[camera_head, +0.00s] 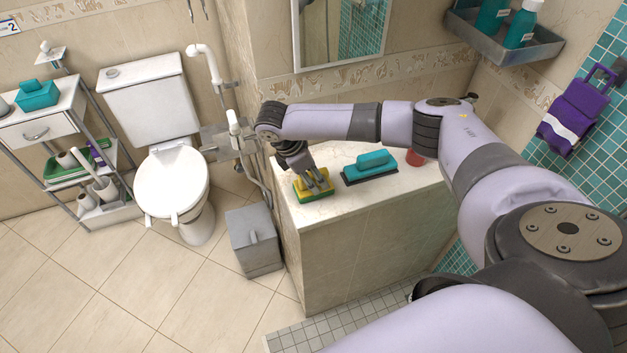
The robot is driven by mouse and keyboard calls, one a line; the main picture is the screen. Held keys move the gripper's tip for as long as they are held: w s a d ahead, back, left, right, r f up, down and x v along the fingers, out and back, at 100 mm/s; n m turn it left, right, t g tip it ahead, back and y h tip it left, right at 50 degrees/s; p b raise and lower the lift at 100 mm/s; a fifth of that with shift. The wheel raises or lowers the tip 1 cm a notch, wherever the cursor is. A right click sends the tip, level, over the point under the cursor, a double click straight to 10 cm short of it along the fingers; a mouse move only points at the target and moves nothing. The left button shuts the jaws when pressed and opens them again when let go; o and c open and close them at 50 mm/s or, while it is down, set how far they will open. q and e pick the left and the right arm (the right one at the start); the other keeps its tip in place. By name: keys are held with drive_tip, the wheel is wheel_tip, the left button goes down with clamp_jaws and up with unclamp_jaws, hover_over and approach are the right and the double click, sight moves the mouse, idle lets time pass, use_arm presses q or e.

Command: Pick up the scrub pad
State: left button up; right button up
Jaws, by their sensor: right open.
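The scrub pad (301,193), yellow with a green layer, lies on the left end of the light stone counter (330,212). My right gripper (314,184) is directly over it, pointing down, with its fingers at the pad's upper side. The fingers are open. They partly hide the pad, and I cannot tell whether they touch it. My left gripper is not in view.
A teal-handled brush (371,166) lies on the counter right of the pad. A red cup (415,157) stands behind my right arm. A grey bin (254,240) and a toilet (172,185) stand left of the counter. A mirror (345,30) hangs above.

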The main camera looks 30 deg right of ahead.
drive_tip(key=shift+c, duration=0.4)
clamp_jaws()
drive_tip(key=shift+r, duration=0.1)
wheel_tip(320, 180, up, 20)
drive_tip(key=b, duration=0.1)
idle(0.5)
